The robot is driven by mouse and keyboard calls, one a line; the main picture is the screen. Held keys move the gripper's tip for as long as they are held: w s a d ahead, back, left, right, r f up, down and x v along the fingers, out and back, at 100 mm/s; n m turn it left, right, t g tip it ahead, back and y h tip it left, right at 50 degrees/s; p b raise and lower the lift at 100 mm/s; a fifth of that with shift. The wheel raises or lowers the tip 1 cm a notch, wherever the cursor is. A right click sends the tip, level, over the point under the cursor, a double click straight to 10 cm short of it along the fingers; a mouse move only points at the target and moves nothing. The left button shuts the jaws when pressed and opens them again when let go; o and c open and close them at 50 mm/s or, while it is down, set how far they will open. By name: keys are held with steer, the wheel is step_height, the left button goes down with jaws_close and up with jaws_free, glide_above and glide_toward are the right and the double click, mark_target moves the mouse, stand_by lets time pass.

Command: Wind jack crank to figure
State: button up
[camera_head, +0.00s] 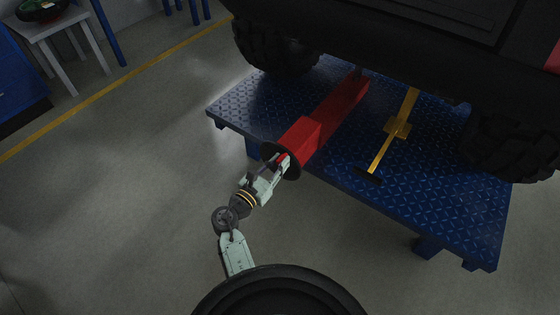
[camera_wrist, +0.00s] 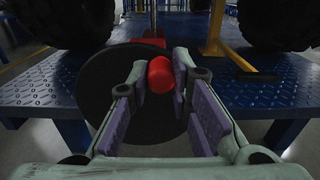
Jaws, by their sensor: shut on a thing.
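The red jack (camera_head: 318,122) lies on the blue platform under the vehicle, its long body running back from the near edge. A round black disc (camera_wrist: 95,92) sits at its near end, and its dark rim shows in the head view (camera_head: 291,172). A red crank knob (camera_wrist: 161,74) stands out in front of the disc. My gripper (camera_wrist: 160,80) is shut on this red knob, one finger on each side. In the head view my gripper (camera_head: 279,165) covers most of the knob. No readable figure shows in either view.
The blue tread-plate platform (camera_head: 450,205) has raised near edges and legs. A yellow stand with a black foot (camera_head: 382,158) is right of the jack. Large black tires (camera_head: 275,45) stand on both sides.

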jaws_close()
steer(key=shift+f, duration=0.1)
